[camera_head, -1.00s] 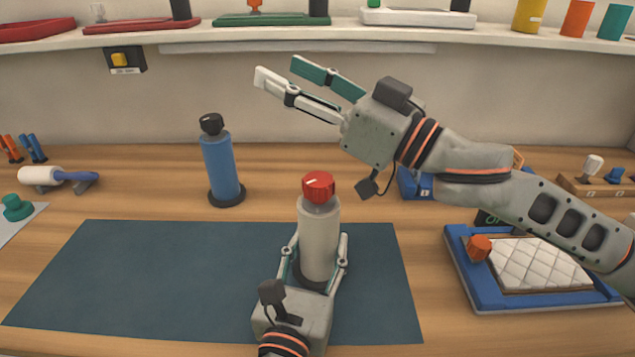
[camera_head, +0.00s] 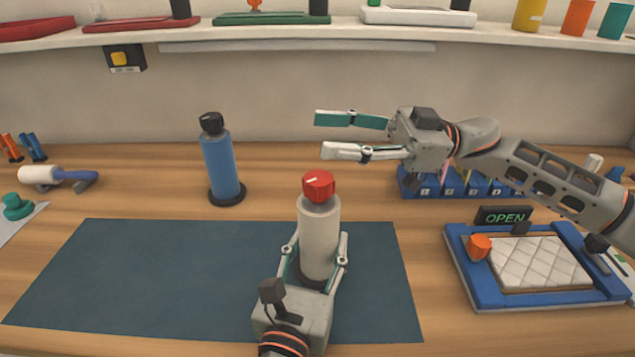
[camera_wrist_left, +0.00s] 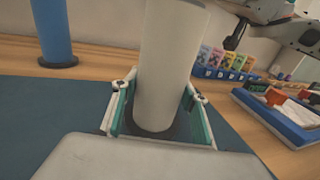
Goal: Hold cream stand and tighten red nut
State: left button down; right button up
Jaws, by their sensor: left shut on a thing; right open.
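The cream stand (camera_head: 319,238) stands upright on the dark mat, with the red nut (camera_head: 318,186) on its top. A pale line marks the nut's top face. My left gripper (camera_head: 313,262) is shut around the lower part of the stand. The left wrist view shows the stand (camera_wrist_left: 165,70) between both fingers, its top out of frame. My right gripper (camera_head: 335,135) is open and empty, its fingers pointing left, above and behind the red nut and apart from it.
A blue stand with a black knob (camera_head: 221,165) stands at the back left of the dark mat (camera_head: 150,280). A blue frame with a quilted white pad and orange knob (camera_head: 480,295) lies at right, beside an "OPEN" sign (camera_head: 503,216). A blue bin row (camera_head: 450,186) is behind.

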aim_at(318, 184)
jog(key=s+d+f+g+h, duration=0.1)
jog(key=d+f+g+h, duration=0.3)
jog(key=d, duration=0.4)
jog(key=shift+y, duration=0.6)
jog(key=x, duration=0.4)
jog(key=f+x, duration=0.1)
jog(key=x, duration=0.6)
jog(key=shift+s+a+f, duration=0.15)
jog(key=shift+a, duration=0.25)
jog(key=shift+c, duration=0.3)
jog(key=c, duration=1.1)
